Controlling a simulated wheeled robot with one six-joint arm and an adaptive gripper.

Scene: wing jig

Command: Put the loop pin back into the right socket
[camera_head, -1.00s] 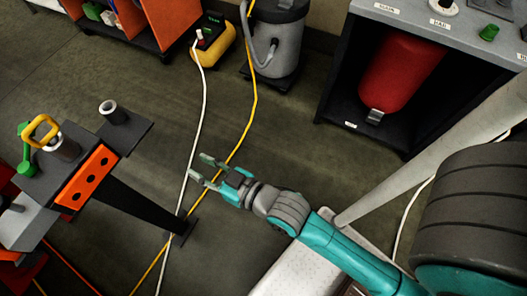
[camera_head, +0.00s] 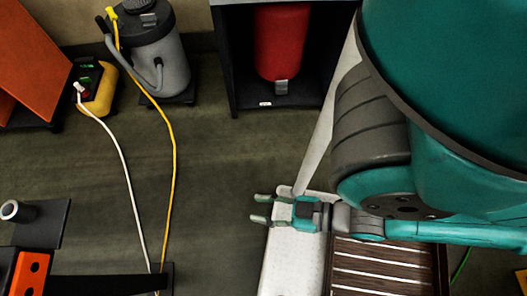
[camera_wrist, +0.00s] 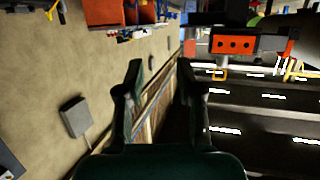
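My gripper (camera_head: 262,208) is open and empty, well to the right of the jig stand in the head view. Its two spread fingers also show in the wrist view (camera_wrist: 160,68), with nothing between them. A pale-rimmed, open-topped socket (camera_head: 14,211) stands on the dark plate at the lower left of the head view. The jig's orange face (camera_head: 32,275) with round holes is below it, cut by the frame.
A grey vacuum-like canister (camera_head: 155,55), a yellow box (camera_head: 97,90) and a cabinet with a red cylinder (camera_head: 280,45) stand at the back. White (camera_head: 125,165) and yellow (camera_head: 174,150) cables cross the floor.

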